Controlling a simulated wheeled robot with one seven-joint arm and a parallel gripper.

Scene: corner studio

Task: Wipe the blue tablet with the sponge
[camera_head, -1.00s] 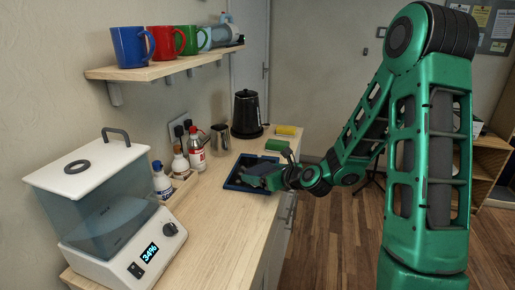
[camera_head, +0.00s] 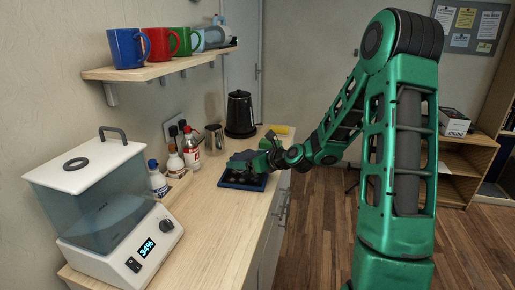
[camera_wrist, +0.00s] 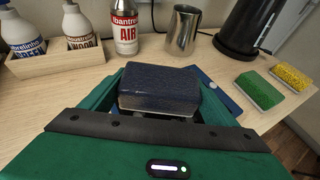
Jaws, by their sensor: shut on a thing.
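A dark blue sponge (camera_wrist: 158,88) fills the middle of the wrist view, held between the green fingers of my gripper (camera_wrist: 158,103). The blue tablet (camera_wrist: 225,97) shows beyond and right of the sponge; most of it is hidden by the sponge and gripper. In the head view the tablet (camera_head: 240,185) lies flat on the wooden counter, with its near edge in sight. My gripper (camera_head: 247,162) is low over the tablet's far part there. I cannot tell whether the sponge touches the tablet.
A green sponge (camera_wrist: 259,90) and a yellow sponge (camera_wrist: 291,77) lie right of the tablet in the wrist view. A metal pitcher (camera_wrist: 184,30), black kettle (camera_wrist: 250,25) and bottle box (camera_wrist: 60,62) stand behind. The near counter (camera_head: 205,235) is clear beside a white dispenser (camera_head: 95,205).

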